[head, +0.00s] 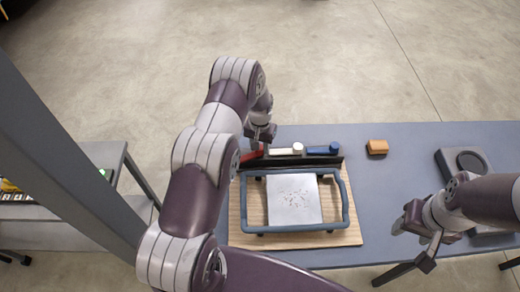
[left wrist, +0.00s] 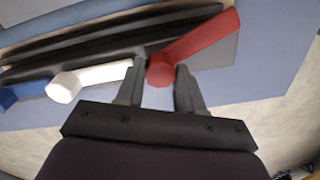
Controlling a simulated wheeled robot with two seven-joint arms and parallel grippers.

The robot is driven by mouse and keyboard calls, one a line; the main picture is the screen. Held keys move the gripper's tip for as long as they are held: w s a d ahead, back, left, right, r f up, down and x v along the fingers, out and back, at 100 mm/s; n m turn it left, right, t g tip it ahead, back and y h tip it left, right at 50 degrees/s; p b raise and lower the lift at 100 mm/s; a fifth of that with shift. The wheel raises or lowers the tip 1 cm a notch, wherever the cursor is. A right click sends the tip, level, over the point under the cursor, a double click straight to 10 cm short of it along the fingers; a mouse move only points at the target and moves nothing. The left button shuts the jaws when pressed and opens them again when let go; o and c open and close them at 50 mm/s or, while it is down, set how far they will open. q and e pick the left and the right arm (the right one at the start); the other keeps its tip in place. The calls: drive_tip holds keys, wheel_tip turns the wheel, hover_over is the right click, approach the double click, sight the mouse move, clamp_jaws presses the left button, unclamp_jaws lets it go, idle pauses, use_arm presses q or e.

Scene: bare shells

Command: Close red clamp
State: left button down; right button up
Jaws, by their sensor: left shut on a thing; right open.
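The red clamp (head: 251,155) is at the left end of the dark bar (head: 290,162) along the back of the framed fixture. In the left wrist view the red clamp (left wrist: 203,39) is a lever set at a slant to the bar, with its round end between my fingers. My left gripper (head: 262,140) is over it and shut on that end; it also shows in the left wrist view (left wrist: 159,90). The white clamp (head: 286,150) and the blue clamp (head: 322,150) lie nearly along the bar. My right gripper (head: 414,243) is open and empty, near the table's front right.
A blue-grey frame (head: 345,205) surrounds a speckled pale sheet (head: 294,200) on a wooden board (head: 236,232). An orange block (head: 377,147) and a grey device (head: 466,160) are to the right on the table (head: 400,180).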

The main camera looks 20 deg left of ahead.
use_arm(q)
drive_tip(key=n+b, duration=0.2)
drive_tip(key=shift+f+n, duration=0.15)
drive_tip(key=shift+n, duration=0.25)
drive_tip(key=n+b, duration=0.2)
drive_tip(key=n, duration=0.1)
drive_tip(key=shift+w+n+b, duration=0.1)
drive_tip(key=shift+n+b, duration=0.2)
drive_tip(key=n+b, duration=0.1)
drive_tip(key=n, duration=0.2)
drive_tip(key=shift+b, duration=0.35)
drive_tip(key=shift+r+n+b, duration=0.25)
drive_tip(key=shift+n+b, duration=0.35)
drive_tip(key=shift+n, duration=1.5)
drive_tip(key=c, duration=0.7)
unclamp_jaws()
